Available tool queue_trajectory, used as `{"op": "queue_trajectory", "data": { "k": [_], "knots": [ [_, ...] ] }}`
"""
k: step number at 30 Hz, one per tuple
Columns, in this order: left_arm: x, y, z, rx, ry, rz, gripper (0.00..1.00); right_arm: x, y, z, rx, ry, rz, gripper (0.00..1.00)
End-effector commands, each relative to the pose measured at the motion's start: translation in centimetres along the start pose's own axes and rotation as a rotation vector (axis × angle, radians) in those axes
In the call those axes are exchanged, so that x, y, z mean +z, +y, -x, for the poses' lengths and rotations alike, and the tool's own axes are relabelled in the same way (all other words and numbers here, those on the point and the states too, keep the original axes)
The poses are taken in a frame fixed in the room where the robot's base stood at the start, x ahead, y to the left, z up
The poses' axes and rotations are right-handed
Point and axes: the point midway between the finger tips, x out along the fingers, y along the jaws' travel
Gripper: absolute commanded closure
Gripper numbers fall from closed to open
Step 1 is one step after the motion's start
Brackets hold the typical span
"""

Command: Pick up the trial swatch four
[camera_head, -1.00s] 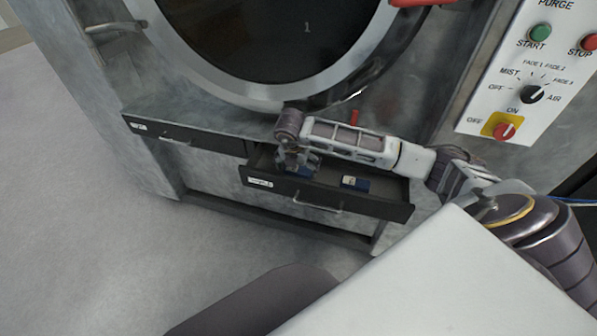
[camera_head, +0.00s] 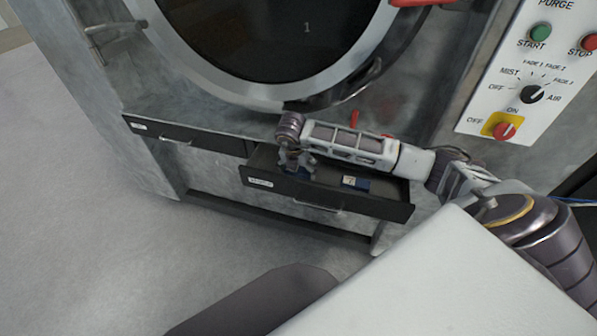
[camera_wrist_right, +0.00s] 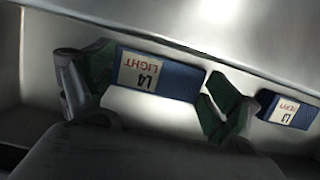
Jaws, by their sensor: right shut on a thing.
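A blue swatch with a white label reading "L4 LIGHT" (camera_wrist_right: 161,75) sits between the green-padded fingers of my right gripper (camera_wrist_right: 158,85) in the right wrist view. The fingers are shut on its two ends. In the head view, my right gripper (camera_head: 297,166) reaches down into the left part of the open drawer (camera_head: 330,205), and only a little blue of the swatch shows there. I cannot tell whether the swatch is clear of the drawer floor. My left gripper is not in view.
A second blue swatch (camera_head: 355,183) lies to the right in the same drawer; it also shows in the right wrist view (camera_wrist_right: 289,109), labelled L3. A closed drawer (camera_head: 190,138) is at the left. The round washer door (camera_head: 265,92) and control panel (camera_head: 528,75) are above.

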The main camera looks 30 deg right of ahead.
Motion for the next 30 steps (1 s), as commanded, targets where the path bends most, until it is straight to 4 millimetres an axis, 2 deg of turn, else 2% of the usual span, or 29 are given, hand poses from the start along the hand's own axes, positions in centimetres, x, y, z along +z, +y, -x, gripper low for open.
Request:
{"op": "queue_trajectory", "data": {
  "k": [8, 14, 20, 30],
  "knots": [
    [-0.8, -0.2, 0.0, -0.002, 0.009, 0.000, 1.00, 0.1, 0.0, 0.2, 0.000, -0.001, 0.000, 0.35],
    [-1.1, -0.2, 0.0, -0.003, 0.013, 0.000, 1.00, 0.5, 0.1, 1.3, 0.002, -0.002, -0.001, 0.35],
    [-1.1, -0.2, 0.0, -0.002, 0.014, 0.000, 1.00, 1.3, 0.1, 3.8, 0.002, -0.003, -0.001, 0.35],
    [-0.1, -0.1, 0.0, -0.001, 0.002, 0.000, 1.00, 3.2, 0.1, 10.2, 0.004, -0.003, -0.002, 0.35]
  ]
}}
